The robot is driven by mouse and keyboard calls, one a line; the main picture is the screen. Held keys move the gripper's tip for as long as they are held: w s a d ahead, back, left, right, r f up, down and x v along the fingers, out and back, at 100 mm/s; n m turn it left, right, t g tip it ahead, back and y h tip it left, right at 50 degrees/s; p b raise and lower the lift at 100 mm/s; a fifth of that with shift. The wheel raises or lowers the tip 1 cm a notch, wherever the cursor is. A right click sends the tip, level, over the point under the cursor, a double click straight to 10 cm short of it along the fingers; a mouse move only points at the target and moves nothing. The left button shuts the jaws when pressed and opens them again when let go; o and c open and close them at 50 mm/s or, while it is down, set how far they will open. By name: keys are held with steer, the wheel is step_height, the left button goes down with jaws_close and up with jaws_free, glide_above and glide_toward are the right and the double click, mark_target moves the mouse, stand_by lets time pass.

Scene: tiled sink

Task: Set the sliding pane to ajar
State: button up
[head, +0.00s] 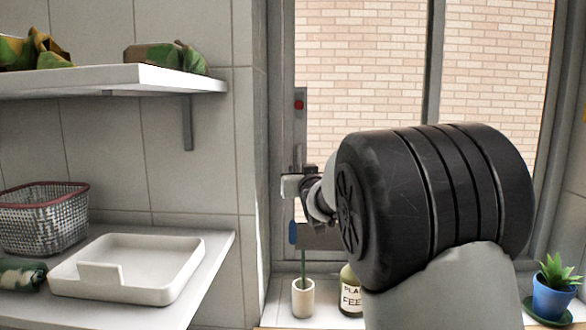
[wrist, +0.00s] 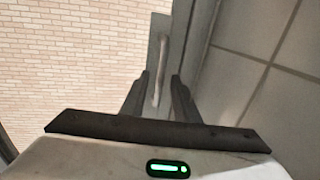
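The sliding pane (head: 360,70) is a window pane with a grey frame, and a brick wall shows through it. A metal plate with a red dot (head: 299,105) is on its left upright. In the wrist view a pale upright bar handle (wrist: 163,60) is on a grey frame strip beside the pane glass (wrist: 75,60). My gripper (wrist: 160,76) has its two dark fingers apart, one on each side of the handle, with gaps visible. In the head view my arm's black joint hides much of the pane and most of my gripper.
On the sill stand a white vase (head: 303,298) with a green stem, a labelled bottle (head: 350,292) partly behind my arm, and a blue potted plant (head: 553,294). At left are a shelf (head: 110,82), a wire basket (head: 42,218) and a white tray (head: 165,293).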

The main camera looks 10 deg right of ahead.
steer(key=shift+w, duration=0.6)
jaws_close()
steer(key=shift+d+f, duration=0.1)
